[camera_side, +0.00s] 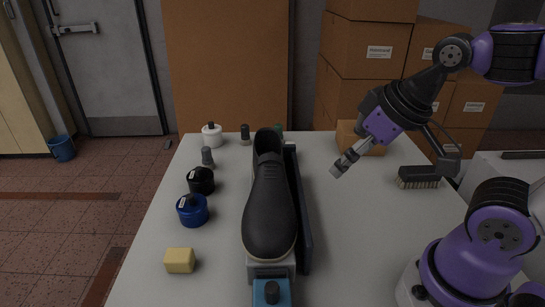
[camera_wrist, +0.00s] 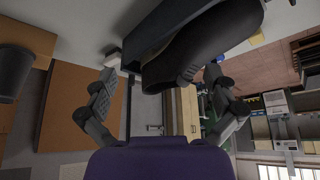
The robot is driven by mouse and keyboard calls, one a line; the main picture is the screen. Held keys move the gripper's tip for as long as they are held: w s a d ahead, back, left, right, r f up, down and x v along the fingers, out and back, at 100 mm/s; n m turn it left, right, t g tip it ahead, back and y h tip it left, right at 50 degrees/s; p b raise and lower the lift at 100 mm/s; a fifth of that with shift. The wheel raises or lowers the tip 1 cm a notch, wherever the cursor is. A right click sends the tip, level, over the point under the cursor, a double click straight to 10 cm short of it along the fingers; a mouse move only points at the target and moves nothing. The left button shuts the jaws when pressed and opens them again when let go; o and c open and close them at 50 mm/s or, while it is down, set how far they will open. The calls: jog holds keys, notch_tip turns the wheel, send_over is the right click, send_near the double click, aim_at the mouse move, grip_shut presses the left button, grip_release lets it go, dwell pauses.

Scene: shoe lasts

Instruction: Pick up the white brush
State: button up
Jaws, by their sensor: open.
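A brush (camera_side: 418,177) with a dark back and pale bristles lies at the right of the table in the side view, bristles down. I see no brush that is white all over. My gripper (camera_side: 340,170) is above the table, left of this brush and apart from it, tilted down to the left. In the wrist view my gripper (camera_wrist: 160,78) has its two fingers spread wide with nothing held between them. I cannot make out the brush in the wrist view.
A dark shoe (camera_side: 268,205) on a stand fills the table's middle; it also shows in the wrist view (camera_wrist: 205,45). White (camera_side: 212,135), black (camera_side: 201,181) and blue (camera_side: 192,210) jars and a yellow block (camera_side: 180,260) stand left. A brown box (camera_side: 352,137) is behind my gripper.

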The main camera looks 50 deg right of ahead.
dwell(0.3)
jog(key=w+d+r+n+g+y, duration=0.1)
jog(key=w+d+n, duration=0.15)
jog(key=w, duration=0.55)
jog(key=w+d+r+n, duration=0.1)
jog(key=w+d, duration=0.3)
jog(key=w, duration=0.4)
jog(key=w+d+f+n, duration=0.1)
jog(key=w+d+f, duration=0.1)
jog(key=d+f, duration=0.1)
jog(key=w+d+f+n+y, duration=0.1)
jog(key=w+d+f, duration=0.1)
jog(key=f, duration=0.3)
jog(key=w+d+f+n+g, duration=0.1)
jog(key=w+d+f, duration=0.2)
jog(key=d+f, duration=0.1)
jog(key=shift+d+f, duration=0.3)
jog(key=shift+d, duration=0.2)
jog(key=x, duration=0.6)
jog(key=c, duration=0.8)
